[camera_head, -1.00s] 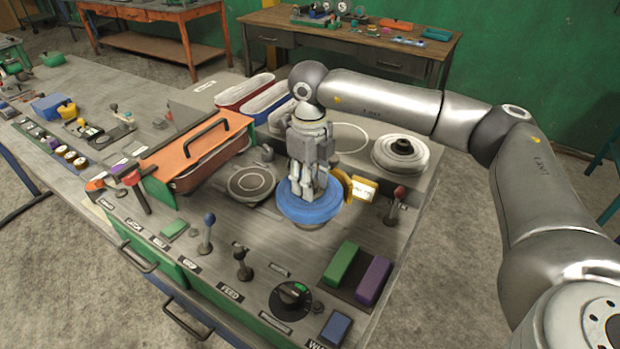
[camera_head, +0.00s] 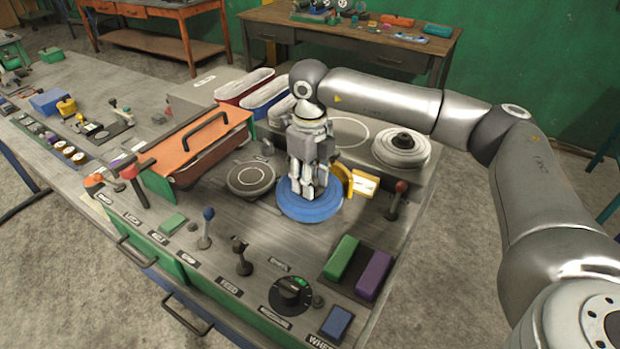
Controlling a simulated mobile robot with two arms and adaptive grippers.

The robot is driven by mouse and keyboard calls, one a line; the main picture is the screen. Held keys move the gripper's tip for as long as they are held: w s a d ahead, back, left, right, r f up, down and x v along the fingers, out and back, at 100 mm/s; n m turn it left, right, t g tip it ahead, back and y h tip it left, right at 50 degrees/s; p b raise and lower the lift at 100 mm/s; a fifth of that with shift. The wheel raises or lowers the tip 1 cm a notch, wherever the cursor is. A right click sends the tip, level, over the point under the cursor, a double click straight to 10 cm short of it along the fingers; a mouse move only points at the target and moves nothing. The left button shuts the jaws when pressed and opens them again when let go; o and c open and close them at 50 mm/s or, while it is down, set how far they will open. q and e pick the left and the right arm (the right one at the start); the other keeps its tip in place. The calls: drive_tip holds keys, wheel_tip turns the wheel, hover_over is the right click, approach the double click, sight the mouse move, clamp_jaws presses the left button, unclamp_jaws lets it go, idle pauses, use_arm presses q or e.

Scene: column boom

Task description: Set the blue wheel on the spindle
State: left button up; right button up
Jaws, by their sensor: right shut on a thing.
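The blue wheel (camera_head: 310,208) lies flat on the bench, right of a round grey disc plate. My right gripper (camera_head: 309,190) points straight down over its middle and is shut on it. The fingers hide the wheel's centre, so I cannot see the spindle or tell whether the wheel sits around it. My left gripper is not in view.
A yellow part with a white label (camera_head: 362,183) stands close behind the wheel, at its right. A red-knobbed lever (camera_head: 397,198) and a stepped grey disc (camera_head: 401,148) are further right. Levers, an orange lidded box (camera_head: 196,145) and green and purple blocks surround the spot.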

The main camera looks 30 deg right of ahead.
idle(0.3)
drive_tip(key=o, duration=1.7)
drive_tip(key=shift+f, duration=0.1)
drive_tip(key=shift+c, duration=0.2)
drive_tip(key=shift+r+p, duration=2.05)
drive_tip(key=shift+r, duration=1.75)
